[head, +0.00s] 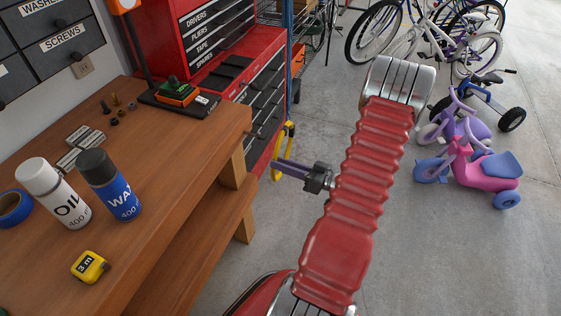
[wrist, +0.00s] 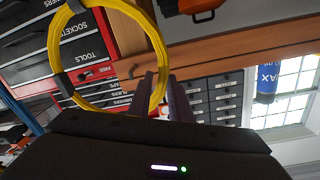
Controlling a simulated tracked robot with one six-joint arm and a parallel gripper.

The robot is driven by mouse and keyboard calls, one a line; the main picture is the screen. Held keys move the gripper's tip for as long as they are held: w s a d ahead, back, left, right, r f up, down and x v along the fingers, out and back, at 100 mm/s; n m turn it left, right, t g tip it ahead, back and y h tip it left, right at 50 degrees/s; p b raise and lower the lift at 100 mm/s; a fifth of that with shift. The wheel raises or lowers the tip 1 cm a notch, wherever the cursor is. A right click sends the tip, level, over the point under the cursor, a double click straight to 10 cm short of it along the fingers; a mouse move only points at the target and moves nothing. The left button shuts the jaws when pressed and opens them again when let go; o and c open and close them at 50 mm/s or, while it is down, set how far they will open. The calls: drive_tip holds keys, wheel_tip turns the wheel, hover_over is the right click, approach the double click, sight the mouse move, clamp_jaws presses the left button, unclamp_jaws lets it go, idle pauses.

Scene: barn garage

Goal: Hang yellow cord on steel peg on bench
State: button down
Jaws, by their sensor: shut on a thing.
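My gripper (head: 281,165) is shut on the yellow cord (head: 291,130), a coiled loop. In the head view it holds the cord in the air, just right of the wooden bench (head: 190,150) and in front of the red tool chest. The wrist view shows the cord as a large yellow ring (wrist: 54,45) of several strands hanging at the gripper's fingers (wrist: 163,88). The ring looks clear of the bench, though its exact gap is hard to judge. I cannot make out the steel peg in either view.
The bench top holds an oil can (head: 50,195), a wax can (head: 110,185), a tape measure (head: 90,266), blue tape (head: 14,207) and small hardware. The red tool chest (head: 225,60) stands behind the cord. Bicycles and a pink tricycle (head: 478,170) stand right; floor between is open.

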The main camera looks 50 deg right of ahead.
drive_tip(key=shift+w+a, duration=0.2)
drive_tip(key=shift+w, duration=0.1)
drive_tip(key=shift+a+f+x, duration=0.1)
drive_tip(key=shift+x, duration=1.95)
drive_tip(key=shift+a+f+x, duration=0.1)
drive_tip(key=shift+f+x, duration=0.05)
drive_tip(key=shift+x, duration=1.95)
drive_tip(key=shift+a+f+x, duration=0.1)
drive_tip(key=shift+x, duration=1.95)
drive_tip(key=shift+f, duration=1.5)
drive_tip(key=c, duration=1.5)
unclamp_jaws()
drive_tip(key=shift+c, duration=0.2)
drive_tip(key=shift+f, duration=0.1)
drive_tip(key=shift+s, duration=0.1)
